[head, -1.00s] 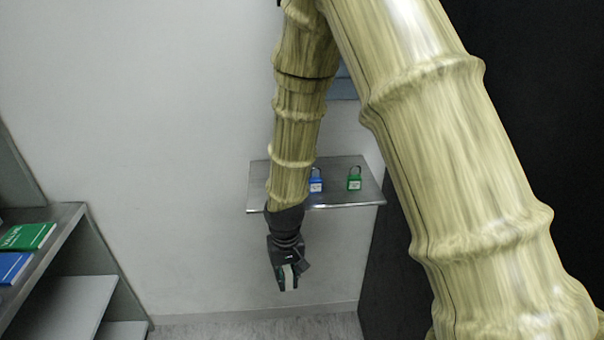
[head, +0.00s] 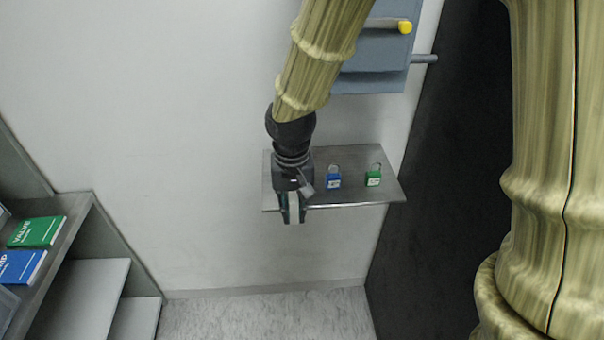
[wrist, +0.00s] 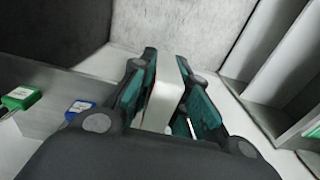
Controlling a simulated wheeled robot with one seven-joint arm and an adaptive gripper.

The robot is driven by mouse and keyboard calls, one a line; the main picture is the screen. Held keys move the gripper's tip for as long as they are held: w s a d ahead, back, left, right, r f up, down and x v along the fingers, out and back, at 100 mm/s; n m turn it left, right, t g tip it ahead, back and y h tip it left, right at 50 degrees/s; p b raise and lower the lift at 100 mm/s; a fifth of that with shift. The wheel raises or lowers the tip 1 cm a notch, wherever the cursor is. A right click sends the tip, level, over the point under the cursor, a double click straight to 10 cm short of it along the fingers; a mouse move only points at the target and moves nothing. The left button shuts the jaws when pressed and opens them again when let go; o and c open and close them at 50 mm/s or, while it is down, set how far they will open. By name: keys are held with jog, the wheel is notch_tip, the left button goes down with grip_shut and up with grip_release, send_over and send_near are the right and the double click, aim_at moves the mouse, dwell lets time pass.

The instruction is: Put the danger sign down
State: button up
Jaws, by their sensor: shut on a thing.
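My gripper (head: 291,212) is shut on a pale, plain slab (head: 293,206), which also shows between the teal finger pads in the wrist view (wrist: 161,106). I take the slab to be the danger sign, but no printed face shows. The gripper points down at the front left edge of the small metal shelf (head: 345,158). In the head view the fingertips overlap the edge; I cannot tell whether the slab is over the shelf or in front of it.
A grey rack (head: 70,225) at the left holds a green VALVE sign (head: 37,232) and a blue sign (head: 22,266). A black surface (head: 450,190) lies right. Floor below is clear.

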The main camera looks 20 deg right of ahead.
jog(key=w+p, duration=0.1)
jog(key=w, duration=0.3)
jog(key=w+d+p, duration=0.1)
jog(key=w+p, duration=0.1)
jog(key=w, duration=0.3)
jog(key=w+d+f+p, duration=0.1)
jog(key=w, duration=0.3)
jog(key=shift+w+d+f+p, duration=0.1)
jog(key=shift+w+p, duration=0.25)
jog(key=shift+w, duration=0.05)
jog(key=shift+f+p, duration=0.9)
jog(key=shift+f, duration=0.95)
jog(key=shift+f, duration=0.15)
jog(key=o, duration=0.9)
jog(key=shift+c, duration=0.2)
notch_tip(320, 180, up, 12)
jog(key=b, duration=0.3)
